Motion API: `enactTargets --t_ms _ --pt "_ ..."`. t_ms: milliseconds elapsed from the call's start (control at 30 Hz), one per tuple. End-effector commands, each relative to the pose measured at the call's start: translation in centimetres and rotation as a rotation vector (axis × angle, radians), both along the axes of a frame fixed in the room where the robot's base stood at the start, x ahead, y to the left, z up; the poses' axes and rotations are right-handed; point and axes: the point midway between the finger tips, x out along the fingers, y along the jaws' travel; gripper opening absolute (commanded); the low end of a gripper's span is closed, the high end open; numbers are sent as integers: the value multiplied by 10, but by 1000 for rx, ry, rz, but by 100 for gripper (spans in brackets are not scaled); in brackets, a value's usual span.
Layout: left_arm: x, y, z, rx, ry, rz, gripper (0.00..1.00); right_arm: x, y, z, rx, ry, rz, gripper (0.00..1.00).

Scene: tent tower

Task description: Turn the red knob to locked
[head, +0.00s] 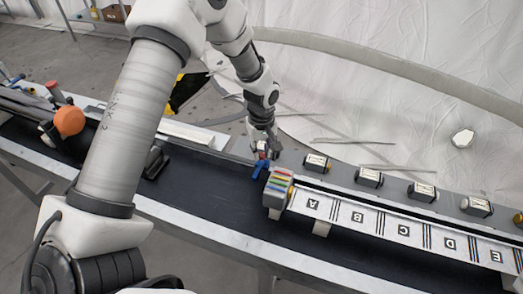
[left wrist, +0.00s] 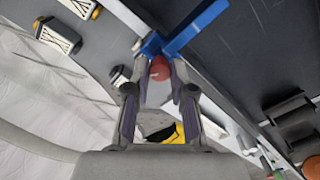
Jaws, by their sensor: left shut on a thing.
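The red knob (head: 262,156) is small in the head view, at the inner edge of the dark belt, with a blue bar-shaped part (head: 260,168) beside it. In the left wrist view the red knob (left wrist: 160,69) sits between my fingertips, and the blue part (left wrist: 190,30) lies just beyond it. My left gripper (head: 262,148) reaches down from above and is shut on the red knob; its two fingers (left wrist: 158,80) also show in the left wrist view. Fingers partly hide the knob, and I cannot read a locked mark or its turn angle. My right gripper is not in view.
A grey block with coloured stripes (head: 277,187) stands close to the right of the knob. A white lettered rail (head: 371,224) runs right from it. An orange ball-shaped thing (head: 69,121) is at left.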

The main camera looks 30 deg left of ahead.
Motion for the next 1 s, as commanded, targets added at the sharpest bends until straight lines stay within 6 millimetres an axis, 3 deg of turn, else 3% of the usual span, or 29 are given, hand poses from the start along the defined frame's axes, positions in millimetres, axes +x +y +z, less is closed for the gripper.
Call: enactTargets --t_ms 667,1000 --pt "-3 0 -2 -1 9 -34 0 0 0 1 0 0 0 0" --pt "-3 0 -2 -1 10 -193 0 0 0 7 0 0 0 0"
